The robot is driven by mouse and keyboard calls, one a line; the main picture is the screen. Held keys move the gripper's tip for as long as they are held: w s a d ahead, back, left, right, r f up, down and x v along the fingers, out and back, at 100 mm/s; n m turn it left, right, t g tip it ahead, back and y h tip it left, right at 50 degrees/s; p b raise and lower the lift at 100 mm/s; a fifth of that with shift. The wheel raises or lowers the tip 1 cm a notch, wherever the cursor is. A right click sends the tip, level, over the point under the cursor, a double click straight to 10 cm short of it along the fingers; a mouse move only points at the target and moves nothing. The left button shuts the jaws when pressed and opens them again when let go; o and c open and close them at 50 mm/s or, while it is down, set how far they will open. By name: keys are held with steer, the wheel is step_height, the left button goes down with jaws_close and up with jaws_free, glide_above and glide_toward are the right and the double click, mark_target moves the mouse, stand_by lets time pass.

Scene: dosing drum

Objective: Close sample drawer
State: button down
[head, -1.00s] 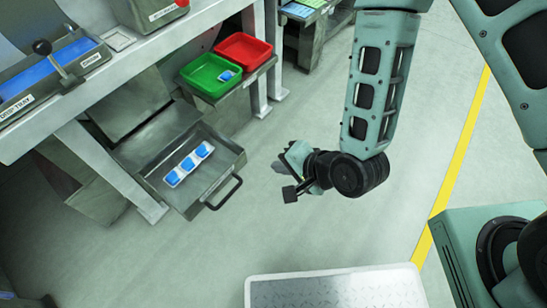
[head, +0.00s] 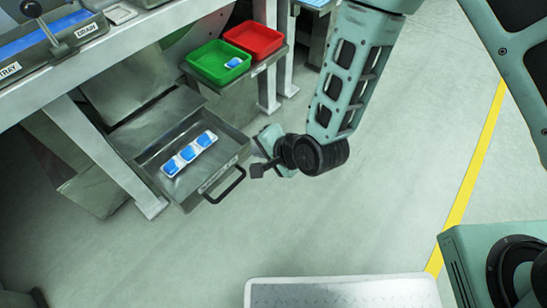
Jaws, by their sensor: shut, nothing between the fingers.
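The sample drawer (head: 230,160) is a grey metal tray pulled out from under the bench at the left of the head view. Its black bar handle (head: 228,188) is on the front face. A white strip with several blue-topped items (head: 189,153) lies inside it. My gripper (head: 262,152) is just right of the drawer's front right corner, close to it. Whether they touch cannot be told. The gripper is shut and holds nothing; its fingertips are partly hidden behind my wrist.
A green bin (head: 217,62) and a red bin (head: 254,39) stand on a shelf behind the drawer. Bench legs (head: 105,155) stand left of the drawer. The floor (head: 350,220) in front and to the right is clear, with a yellow line (head: 480,150).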

steer(key=shift+w+a, duration=0.6)
steer(key=shift+a, duration=0.1)
glide_above(220, 137)
steer(key=shift+a+p, duration=0.1)
steer(key=shift+p, duration=0.2)
